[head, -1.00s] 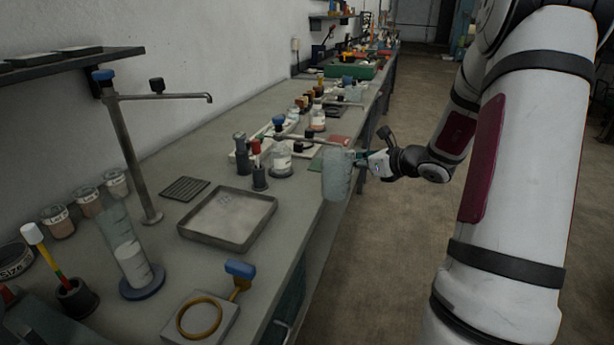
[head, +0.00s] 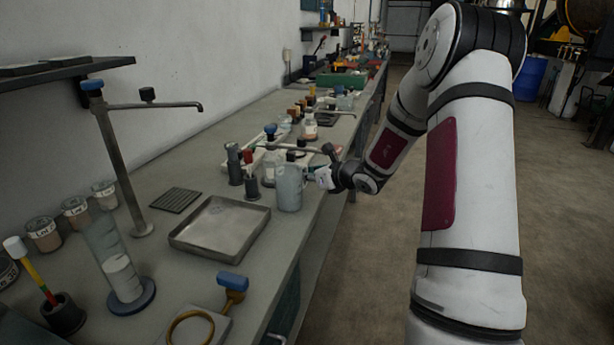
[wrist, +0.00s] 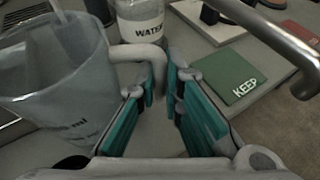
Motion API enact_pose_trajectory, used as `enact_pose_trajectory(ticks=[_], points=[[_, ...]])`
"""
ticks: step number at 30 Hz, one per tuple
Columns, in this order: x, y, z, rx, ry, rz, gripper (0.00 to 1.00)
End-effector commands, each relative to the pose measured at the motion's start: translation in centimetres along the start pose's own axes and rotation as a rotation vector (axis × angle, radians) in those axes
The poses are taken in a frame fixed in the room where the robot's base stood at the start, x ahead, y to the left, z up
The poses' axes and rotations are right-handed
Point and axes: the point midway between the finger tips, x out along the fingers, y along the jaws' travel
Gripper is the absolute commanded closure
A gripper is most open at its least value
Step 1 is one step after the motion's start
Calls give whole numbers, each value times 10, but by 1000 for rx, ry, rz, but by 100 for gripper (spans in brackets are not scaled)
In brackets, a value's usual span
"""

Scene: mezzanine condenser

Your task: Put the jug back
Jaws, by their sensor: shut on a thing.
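The jug (head: 289,188) is a translucent grey vessel with a handle. In the head view it is upright at the bench's right edge, just right of the metal tray; I cannot tell whether its base touches the bench. My gripper (head: 318,178) reaches it from the right. In the wrist view the jug (wrist: 62,85) fills the left side, and its pale handle (wrist: 140,55) runs between the teal finger pads of my gripper (wrist: 163,85), which is shut on it. A green mat marked KEEP (wrist: 228,80) lies to the right in the wrist view.
A shallow metal tray (head: 190,245) lies left of the jug. A bottle labelled WATER (wrist: 142,22) stands close behind the jug. A metal spout (wrist: 270,38) crosses above the green mat.

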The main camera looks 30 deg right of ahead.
Motion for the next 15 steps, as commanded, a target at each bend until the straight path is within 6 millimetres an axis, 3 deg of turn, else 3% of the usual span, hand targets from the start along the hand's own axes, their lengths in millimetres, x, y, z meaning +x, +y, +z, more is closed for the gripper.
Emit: enact_pose_trajectory(ticks=[10,13,15], points=[[2,0,-3,0,-1,0,100],[1,0,-2,0,-1,0,74],[1,0,-2,0,-1,0,72]])
